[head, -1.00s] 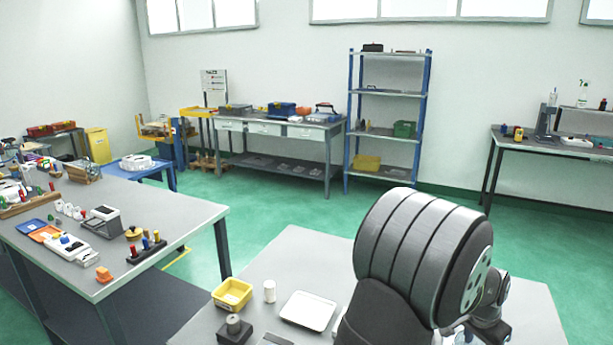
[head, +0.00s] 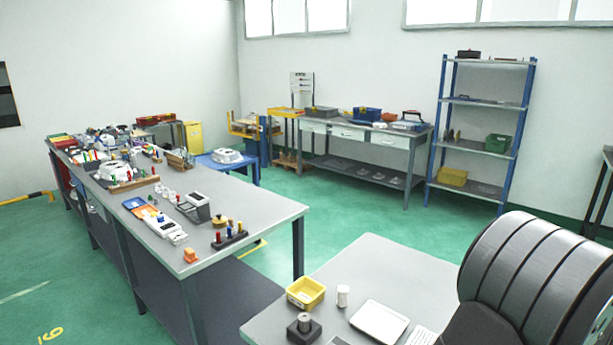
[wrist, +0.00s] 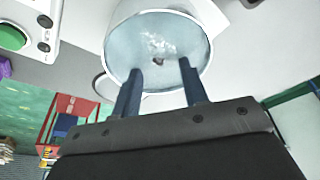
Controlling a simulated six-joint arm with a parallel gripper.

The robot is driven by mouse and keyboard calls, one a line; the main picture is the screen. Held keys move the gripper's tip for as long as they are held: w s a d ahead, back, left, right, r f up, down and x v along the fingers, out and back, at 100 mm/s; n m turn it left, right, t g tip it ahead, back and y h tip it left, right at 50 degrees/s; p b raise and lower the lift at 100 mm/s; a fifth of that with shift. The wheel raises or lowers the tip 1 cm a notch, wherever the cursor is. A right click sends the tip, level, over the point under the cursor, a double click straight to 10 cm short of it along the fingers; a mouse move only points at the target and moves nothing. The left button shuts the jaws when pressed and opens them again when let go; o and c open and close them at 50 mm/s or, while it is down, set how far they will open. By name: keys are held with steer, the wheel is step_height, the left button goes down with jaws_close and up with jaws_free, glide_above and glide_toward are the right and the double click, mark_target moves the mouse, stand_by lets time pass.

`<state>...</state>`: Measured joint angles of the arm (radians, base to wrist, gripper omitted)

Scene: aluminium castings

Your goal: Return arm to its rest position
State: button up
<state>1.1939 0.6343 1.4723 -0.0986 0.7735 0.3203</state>
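My gripper (wrist: 160,70) shows in the wrist view with its two dark blue fingers apart and nothing pinched between them. A white round cup-like vessel (wrist: 118,30) with a pale blue inside and a small dark spot fills the view past the fingertips. The fingertips overlap its lower rim in the picture; I cannot tell whether they touch it. In the head view my thick grey arm link rises at the lower right, and my gripper is outside that view.
The near grey table (head: 385,262) bears a yellow bin (head: 306,293), a white cylinder (head: 343,296), a white tray (head: 379,322) and a dark block with a metal knob (head: 304,327). A cluttered workbench (head: 262,207) stands left. Green floor lies open between them and the blue shelf (head: 483,128).

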steer(key=shift+f, duration=0.5)
step_height(320, 180, down, 3)
steer(key=shift+r, duration=0.1)
steer(key=v, duration=1.2)
steer(key=x, duration=1.1)
steer(key=shift+d, duration=0.2)
step_height(320, 180, up, 3)
steer(key=shift+r, duration=0.15)
steer(key=s+a+r, duration=0.2)
steer(key=s+r, duration=0.5)
steer(key=s, duration=0.4)
steer(key=w+a+f+n, duration=0.1)
steer(key=w+a+f, duration=0.2)
steer(key=w+a, duration=0.6)
steer(key=w+f, duration=0.2)
steer(key=w, duration=0.1)
steer(key=w+f, duration=0.2)
steer(key=w, duration=0.2)
steer(key=w+f, duration=0.2)
steer(key=w, duration=0.1)
steer(key=shift+w+a+f, duration=0.1)
steer(key=shift+w+f, duration=0.25)
step_height(320, 180, down, 2)
steer(key=shift+s+f, duration=0.1)
steer(key=shift+f, duration=0.65)
